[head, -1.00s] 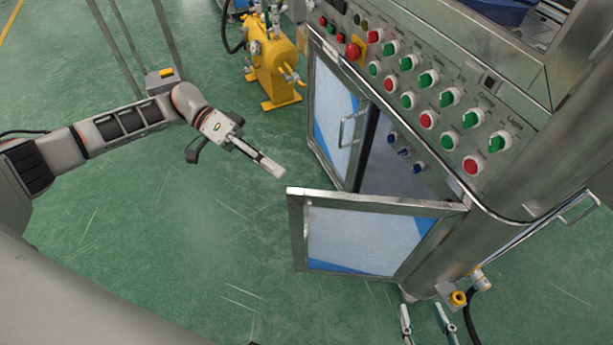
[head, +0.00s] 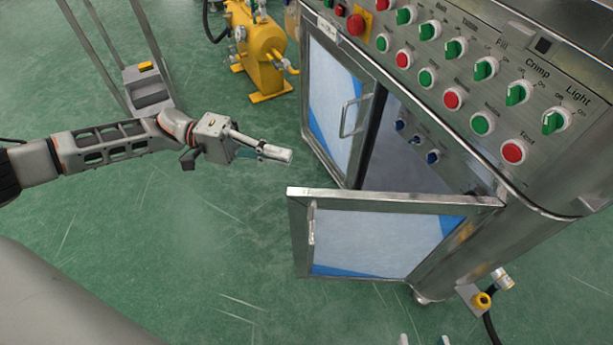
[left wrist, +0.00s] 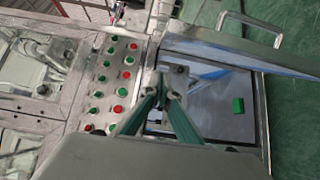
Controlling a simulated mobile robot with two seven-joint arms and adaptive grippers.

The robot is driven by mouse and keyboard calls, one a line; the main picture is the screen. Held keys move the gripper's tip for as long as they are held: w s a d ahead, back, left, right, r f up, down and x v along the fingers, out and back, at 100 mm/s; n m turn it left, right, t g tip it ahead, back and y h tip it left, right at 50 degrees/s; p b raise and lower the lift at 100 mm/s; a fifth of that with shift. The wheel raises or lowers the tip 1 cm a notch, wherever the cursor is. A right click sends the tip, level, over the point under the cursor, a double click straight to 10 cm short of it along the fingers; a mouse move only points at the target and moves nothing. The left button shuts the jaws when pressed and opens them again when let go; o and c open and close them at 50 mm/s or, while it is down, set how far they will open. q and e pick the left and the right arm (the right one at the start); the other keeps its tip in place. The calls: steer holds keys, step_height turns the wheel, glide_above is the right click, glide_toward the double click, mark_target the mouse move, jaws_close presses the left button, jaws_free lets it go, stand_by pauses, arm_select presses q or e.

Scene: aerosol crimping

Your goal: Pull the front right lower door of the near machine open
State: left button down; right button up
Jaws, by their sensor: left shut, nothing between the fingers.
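The near machine (head: 545,190) is a steel cabinet with a slanted button panel. Its front right lower door (head: 375,240), a steel frame around a pale pane with blue corners, stands swung wide open. The door edge-on also shows in the left wrist view (left wrist: 235,52). My left gripper (head: 289,155) is shut and empty, left of the opening and beyond the door's free edge, apart from it. In the left wrist view its fingers (left wrist: 160,82) meet in front of the cabinet opening. Only the tips of my right gripper (head: 424,340) show at the bottom edge, spread apart.
A yellow pump unit (head: 262,50) stands behind on the green floor. A hose fitting (head: 483,299) sticks out near the machine's lower right corner. Floor left of the door is clear.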

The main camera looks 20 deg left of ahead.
arm_select(q)
steer(key=s+d+b, duration=0.1)
steer(key=s+d, duration=0.2)
steer(key=d, duration=0.4)
steer(key=shift+d, duration=0.2)
arm_select(e)
steer(key=shift+w+a+r, duration=0.3)
steer(key=shift+a+r, duration=0.05)
steer(key=shift+a, duration=0.1)
steer(key=shift+m, duration=0.3)
arm_select(q)
steer(key=shift+s, duration=0.1)
